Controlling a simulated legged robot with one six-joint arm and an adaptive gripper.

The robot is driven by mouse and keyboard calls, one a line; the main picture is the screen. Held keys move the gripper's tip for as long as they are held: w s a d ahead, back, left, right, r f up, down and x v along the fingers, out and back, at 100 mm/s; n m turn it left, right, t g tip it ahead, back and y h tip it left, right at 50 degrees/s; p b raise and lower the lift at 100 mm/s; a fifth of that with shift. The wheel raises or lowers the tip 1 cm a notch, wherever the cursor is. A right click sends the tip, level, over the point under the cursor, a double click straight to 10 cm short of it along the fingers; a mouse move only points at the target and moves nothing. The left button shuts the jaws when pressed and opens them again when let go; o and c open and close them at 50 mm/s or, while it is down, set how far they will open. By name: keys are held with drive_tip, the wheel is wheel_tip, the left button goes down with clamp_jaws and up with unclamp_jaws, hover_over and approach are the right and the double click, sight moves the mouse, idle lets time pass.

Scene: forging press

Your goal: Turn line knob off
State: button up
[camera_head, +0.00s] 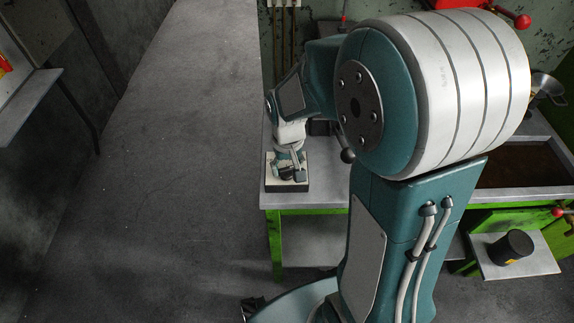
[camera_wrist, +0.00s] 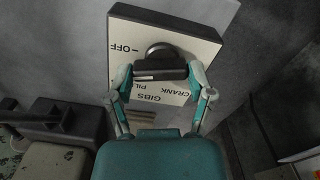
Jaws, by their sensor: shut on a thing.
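The line knob (camera_wrist: 160,52) is dark, with a round base and a bar-shaped handle. It sits on a cream label plate (camera_wrist: 205,50) set on a dark box. The plate reads "OFF" with a dash at the left of the knob, and "GIBS" and "CRANK PI..." below, partly hidden. My gripper (camera_wrist: 160,73) has its two teal fingers on either end of the knob's bar, shut on it. The bar lies roughly crosswise in the wrist view. In the head view my gripper (camera_head: 290,168) is over the plate (camera_head: 272,182), hiding most of the knob.
The box stands at the front left corner of a grey-topped, green-framed bench (camera_head: 318,200). A dark, grey-handled object (camera_wrist: 60,120) lies left of my gripper in the wrist view. A black cylinder (camera_head: 511,246) stands on a low shelf at right. Open floor (camera_head: 185,170) lies left.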

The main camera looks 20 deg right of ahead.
sight(286, 168)
drive_tip(key=shift+s+f+m, duration=0.1)
drive_tip(key=shift+s+m, duration=0.05)
drive_tip(key=shift+m, duration=1.45)
drive_tip(key=o, duration=1.1)
drive_tip(key=shift+a, duration=0.1)
wheel_tip(286, 168, up, 12)
